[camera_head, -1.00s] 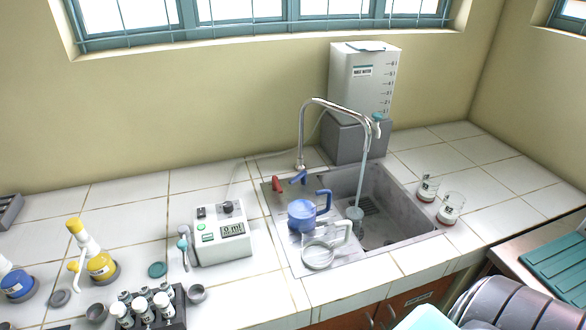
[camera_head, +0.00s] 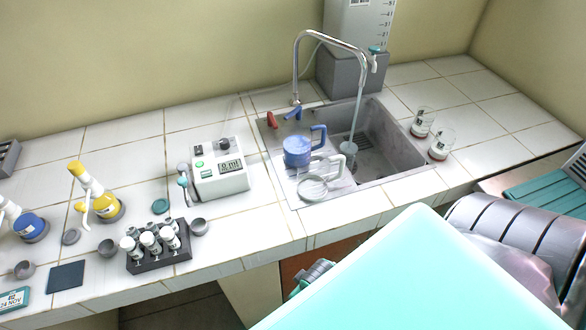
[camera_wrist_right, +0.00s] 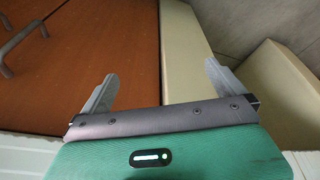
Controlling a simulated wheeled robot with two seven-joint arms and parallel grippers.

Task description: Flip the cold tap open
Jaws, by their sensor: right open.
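The cold tap is the small blue lever (camera_head: 292,113) at the back left edge of the sink, in the head view. A red lever (camera_head: 272,119) stands just left of it. The tall curved metal faucet (camera_head: 297,70) rises behind the levers and arches over the sink (camera_head: 385,165). My right gripper (camera_wrist_right: 160,72) is open and empty in the right wrist view, its two fingers apart in front of brown cabinet doors. It is low in front of the counter, well away from the blue lever. My left gripper is not in view.
A blue jug (camera_head: 297,152) and a clear jug (camera_head: 312,188) stand at the sink's left side. A white meter (camera_head: 219,182), a vial rack (camera_head: 160,258) and bottles are further left. Brown cabinet doors (camera_wrist_right: 85,50) are below.

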